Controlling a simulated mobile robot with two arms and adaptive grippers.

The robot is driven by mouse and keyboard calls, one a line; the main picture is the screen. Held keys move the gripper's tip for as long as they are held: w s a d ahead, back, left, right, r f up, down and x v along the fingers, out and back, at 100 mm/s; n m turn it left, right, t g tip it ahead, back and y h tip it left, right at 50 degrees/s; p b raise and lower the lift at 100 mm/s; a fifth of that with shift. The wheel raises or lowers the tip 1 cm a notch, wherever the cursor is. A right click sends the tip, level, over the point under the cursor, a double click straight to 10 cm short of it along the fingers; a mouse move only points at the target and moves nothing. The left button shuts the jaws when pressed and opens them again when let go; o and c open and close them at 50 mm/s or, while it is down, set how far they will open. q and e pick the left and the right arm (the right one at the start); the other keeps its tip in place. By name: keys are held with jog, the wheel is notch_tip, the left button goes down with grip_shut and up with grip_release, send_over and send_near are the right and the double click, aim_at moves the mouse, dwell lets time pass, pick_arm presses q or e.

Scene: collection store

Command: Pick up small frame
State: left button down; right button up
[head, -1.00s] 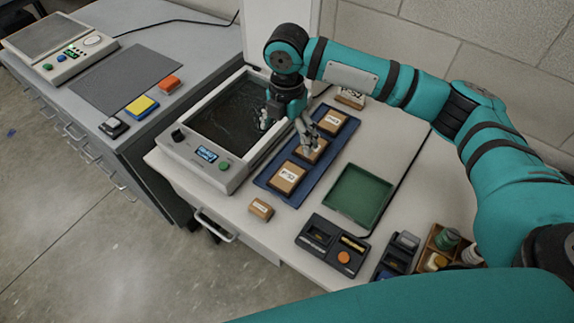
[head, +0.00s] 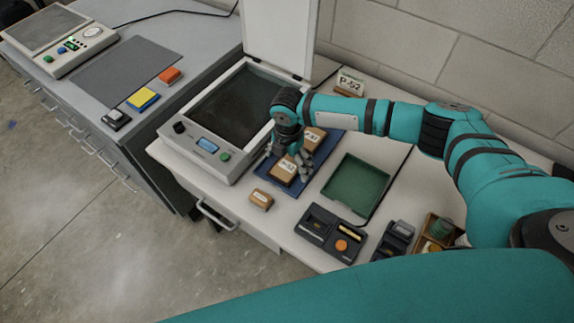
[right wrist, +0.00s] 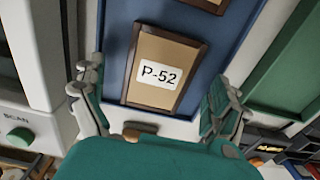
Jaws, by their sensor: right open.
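A small brown wooden frame labelled P-52 (head: 283,174) lies flat at the near end of the blue tray (head: 323,160). My right gripper (head: 286,158) is over it, open and pointing down. In the right wrist view the P-52 frame (right wrist: 166,72) lies between and beyond the open fingers (right wrist: 157,100), with a visible gap on each side. Another brown frame (head: 314,138) lies farther back on the tray, and its edge shows at the top of the right wrist view. My gripper and wrist hide part of the tray between them. My left gripper is out of view.
A scanner (head: 208,147) with its lid up stands left of the tray. A P-52 card (head: 350,82) stands behind. An empty green tray (head: 355,185) is to the right.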

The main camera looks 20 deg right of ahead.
jog(key=shift+f, duration=0.35)
jog(key=shift+c, duration=0.4)
jog(key=c, duration=1.3)
